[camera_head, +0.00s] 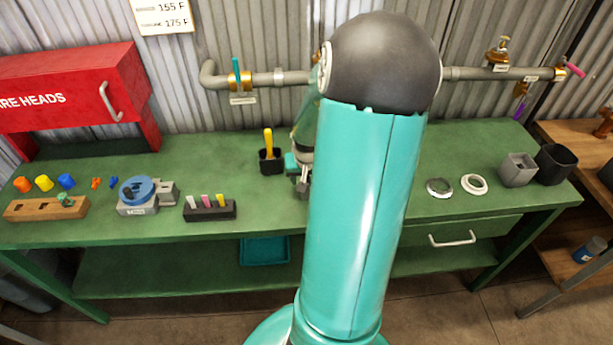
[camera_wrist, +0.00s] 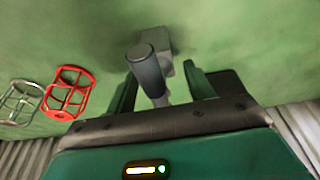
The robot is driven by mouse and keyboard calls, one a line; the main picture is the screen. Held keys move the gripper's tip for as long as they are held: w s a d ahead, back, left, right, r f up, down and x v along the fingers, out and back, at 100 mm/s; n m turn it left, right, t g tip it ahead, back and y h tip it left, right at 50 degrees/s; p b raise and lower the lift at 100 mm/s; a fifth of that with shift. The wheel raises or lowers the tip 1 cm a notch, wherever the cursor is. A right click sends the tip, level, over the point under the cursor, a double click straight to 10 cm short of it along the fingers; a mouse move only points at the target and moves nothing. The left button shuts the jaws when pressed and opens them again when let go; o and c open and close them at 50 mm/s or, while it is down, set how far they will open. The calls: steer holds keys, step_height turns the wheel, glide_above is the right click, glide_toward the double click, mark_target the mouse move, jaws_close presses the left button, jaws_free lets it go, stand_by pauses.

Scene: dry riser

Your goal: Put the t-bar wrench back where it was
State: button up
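My gripper (camera_wrist: 163,90) is low over the green bench, with its two green fingers spread apart. A grey tool with a dark rounded handle (camera_wrist: 147,70) shows between the fingers in the wrist view; it looks like the t-bar wrench. A gap shows between it and the right finger. It is beside or over a small grey block (camera_wrist: 168,62) on the bench; I cannot tell whether it sits in the block. In the head view the grey block (camera_head: 302,190) shows just below the gripper, and my arm hides much of this area.
A black holder (camera_head: 270,167) with a yellow-handled tool stands just left of the gripper. A red cage guard (camera_wrist: 68,94) and a grey cage guard (camera_wrist: 20,101) lie nearby. A black rack (camera_head: 209,211) is left; rings and cups (camera_head: 517,170) are right. A pipe (camera_head: 275,78) runs behind.

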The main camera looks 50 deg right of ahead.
steer(key=shift+r, duration=0.1)
steer(key=v, duration=1.2)
